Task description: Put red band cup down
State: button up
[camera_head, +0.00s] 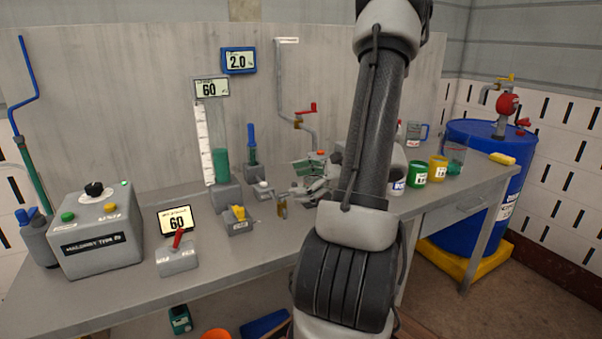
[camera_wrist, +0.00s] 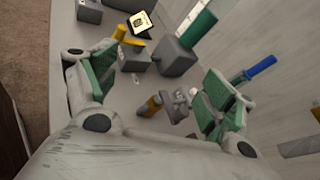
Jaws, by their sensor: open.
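I cannot make out a cup with a red band in either view; my arm hides part of the bench in the head view. My gripper (camera_head: 312,176) is open over the middle of the bench, near the tap pipe. In the wrist view my gripper (camera_wrist: 160,78) shows its two green-padded fingers wide apart, with no cup between them. Beyond the fingers are a brass-coloured piece (camera_wrist: 151,105) and a small grey fitting (camera_wrist: 180,108). On the right of the bench stand a green cup (camera_head: 416,173), a yellow cup (camera_head: 437,169) and a blue-banded container (camera_head: 397,186), partly behind my arm.
The grey bench (camera_head: 130,285) carries a control box (camera_head: 96,232), a lever unit with a 60 display (camera_head: 178,256) and a column with green liquid (camera_head: 220,165). A tap with a red handle (camera_head: 306,110) hangs above. A blue drum (camera_head: 485,200) stands right.

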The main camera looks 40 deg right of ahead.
jog(key=s+a+r+n+g+h, duration=0.1)
jog(key=s+a+r+n+g, duration=0.1)
jog(key=s+a+n+g, duration=0.4)
jog(key=s+a+r+n+g+h, duration=0.2)
jog(key=s+a+r+n+g, duration=0.1)
jog(key=a+n, duration=0.5)
jog(key=s+d+r+n+t+h, duration=0.1)
jog(key=s+r+n+h, duration=0.3)
jog(key=n, duration=0.6)
jog(key=shift+d+r+n+t+h, duration=0.25)
jog(key=shift+r+t+h, duration=0.35)
jog(key=shift+r+h, duration=0.75)
jog(key=shift+f, duration=0.1)
